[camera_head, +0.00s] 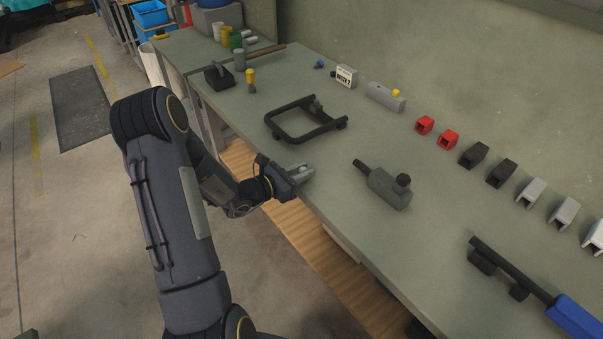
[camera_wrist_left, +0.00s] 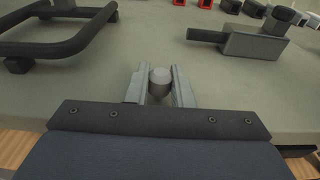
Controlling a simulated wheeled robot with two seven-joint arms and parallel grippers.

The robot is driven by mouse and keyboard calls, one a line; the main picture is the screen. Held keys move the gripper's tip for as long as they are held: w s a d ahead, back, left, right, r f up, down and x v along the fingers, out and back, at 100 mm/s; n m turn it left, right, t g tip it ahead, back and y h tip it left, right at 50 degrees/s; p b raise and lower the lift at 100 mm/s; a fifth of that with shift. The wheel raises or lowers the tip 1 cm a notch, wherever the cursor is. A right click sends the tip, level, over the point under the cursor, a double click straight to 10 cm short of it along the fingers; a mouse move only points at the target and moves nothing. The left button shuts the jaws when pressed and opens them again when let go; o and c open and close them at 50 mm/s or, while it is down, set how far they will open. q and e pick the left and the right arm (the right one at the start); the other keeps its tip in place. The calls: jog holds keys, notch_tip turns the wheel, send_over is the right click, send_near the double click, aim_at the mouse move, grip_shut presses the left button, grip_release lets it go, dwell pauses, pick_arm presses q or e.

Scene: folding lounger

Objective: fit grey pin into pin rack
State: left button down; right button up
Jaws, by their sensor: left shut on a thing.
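My left gripper (camera_head: 303,173) is at the near edge of the workbench and is shut on the grey pin. In the left wrist view, the grey pin (camera_wrist_left: 160,82) stands between the two fingers, its rounded light top up and its darker body below. Its lower end is hidden. A long grey block with a yellow pin in its right end, which looks like the pin rack (camera_head: 379,98), lies at the back of the bench, well apart from the gripper. My right gripper is not in view.
A black tubular frame (camera_head: 290,136) lies just beyond the gripper. A grey clamp-like part (camera_head: 386,190) lies to the right. A yellow-topped pin (camera_head: 250,82) and black block (camera_head: 219,76) stand at left. Red brackets (camera_head: 447,139) and others line the back.

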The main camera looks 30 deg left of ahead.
pick_arm(q)
jog(key=shift+f, duration=0.35)
jog(key=shift+f, duration=0.15)
jog(key=c, duration=1.7)
grip_release()
jog(key=shift+c, duration=0.2)
jog(key=o, duration=0.5)
jog(key=shift+c, duration=0.2)
